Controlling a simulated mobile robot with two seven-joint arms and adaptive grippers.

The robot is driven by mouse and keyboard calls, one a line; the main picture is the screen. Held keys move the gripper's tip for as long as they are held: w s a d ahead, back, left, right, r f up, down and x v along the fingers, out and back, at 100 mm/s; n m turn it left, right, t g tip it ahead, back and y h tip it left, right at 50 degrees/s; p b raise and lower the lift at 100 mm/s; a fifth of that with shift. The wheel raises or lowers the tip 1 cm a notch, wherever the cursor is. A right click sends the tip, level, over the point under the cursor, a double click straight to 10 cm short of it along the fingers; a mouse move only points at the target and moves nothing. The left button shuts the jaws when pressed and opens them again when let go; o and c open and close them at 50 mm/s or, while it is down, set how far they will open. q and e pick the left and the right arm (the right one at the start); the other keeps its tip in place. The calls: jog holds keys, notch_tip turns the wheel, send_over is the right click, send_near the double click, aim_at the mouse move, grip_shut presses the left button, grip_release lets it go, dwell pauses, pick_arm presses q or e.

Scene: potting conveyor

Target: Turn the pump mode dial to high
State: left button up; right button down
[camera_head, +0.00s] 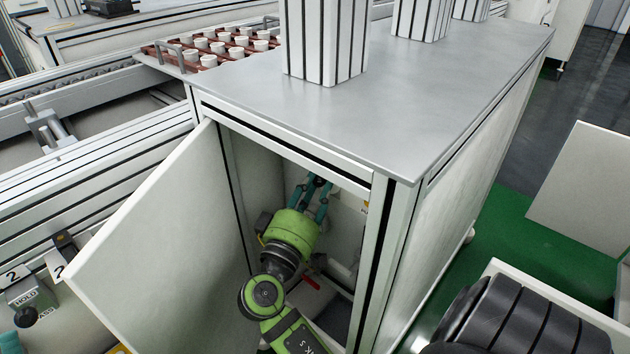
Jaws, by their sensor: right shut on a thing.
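My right gripper (314,187), with teal fingers on a green body, reaches into the open cabinet (360,215). Its fingers are shut on a small dark thing at the back of the cabinet, which looks like the pump mode dial. The fingers and the shade hide most of it, so its pointer and marks cannot be read. A teal piece that looks like part of my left gripper (10,343) shows at the bottom left corner, cut off by the picture edge; its jaws cannot be made out.
The cabinet door (160,240) stands open to the left of my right arm. A red handle (311,283) lies low inside the cabinet. A HOLD/PASS switch box (33,298) is at the left. A tray of white pots (215,45) stands behind.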

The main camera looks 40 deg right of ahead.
jog(key=shift+w+a, duration=0.1)
dwell(0.3)
jog(key=c, duration=1.3)
grip_release()
jog(key=v, duration=0.7)
jog(key=shift+a+f, duration=0.1)
jog(key=shift+a, duration=0.1)
